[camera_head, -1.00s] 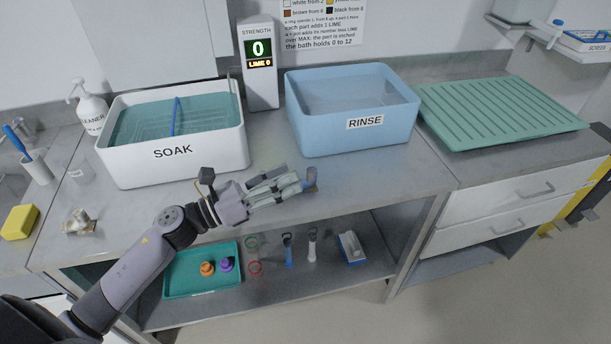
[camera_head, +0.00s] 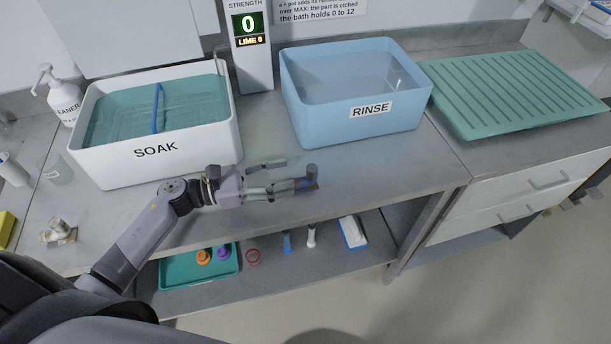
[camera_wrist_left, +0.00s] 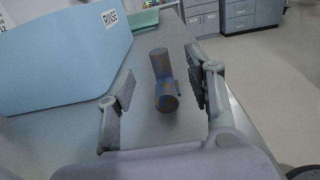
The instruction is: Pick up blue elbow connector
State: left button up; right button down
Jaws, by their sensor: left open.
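The blue elbow connector (camera_head: 309,177) has brownish patches and stands on the steel counter in front of the rinse bath. In the left wrist view the blue elbow connector (camera_wrist_left: 164,82) lies between the two fingers, with a gap to each side. My left gripper (camera_head: 290,174) is open around it, fingers pointing right, low over the counter. It also shows in the left wrist view (camera_wrist_left: 160,90), where its fingers appear apart from the connector. My right gripper is not in view.
The white soak bath (camera_head: 155,165) and the blue rinse bath (camera_head: 350,125) stand behind my left gripper. A green draining mat (camera_head: 520,90) lies at the right. A lower shelf holds a teal tray (camera_head: 175,280), brushes and a white-and-blue block (camera_head: 353,232).

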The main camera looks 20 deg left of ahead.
aim_at(306, 171)
pick_arm(q)
jog(key=shift+w+d+f, duration=0.2)
jog(key=shift+w+f, duration=0.05)
jog(key=shift+f, duration=0.05)
jog(key=shift+w+d, duration=0.15)
jog(key=shift+w, duration=0.05)
jog(key=shift+p+x, duration=0.6)
jog(key=shift+x, duration=0.2)
jog(key=p+x, duration=0.1)
jog(key=x, duration=0.3)
jog(key=shift+p, duration=0.3)
jog(key=shift+w+d+f, duration=0.1)
jog(key=shift+w+d, duration=0.15)
jog(key=shift+d, duration=0.15)
jog(key=shift+c, duration=0.5)
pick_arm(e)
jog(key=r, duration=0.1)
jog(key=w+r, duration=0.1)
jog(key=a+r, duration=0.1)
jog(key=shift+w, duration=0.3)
pick_arm(q)
jog(key=c, duration=0.9)
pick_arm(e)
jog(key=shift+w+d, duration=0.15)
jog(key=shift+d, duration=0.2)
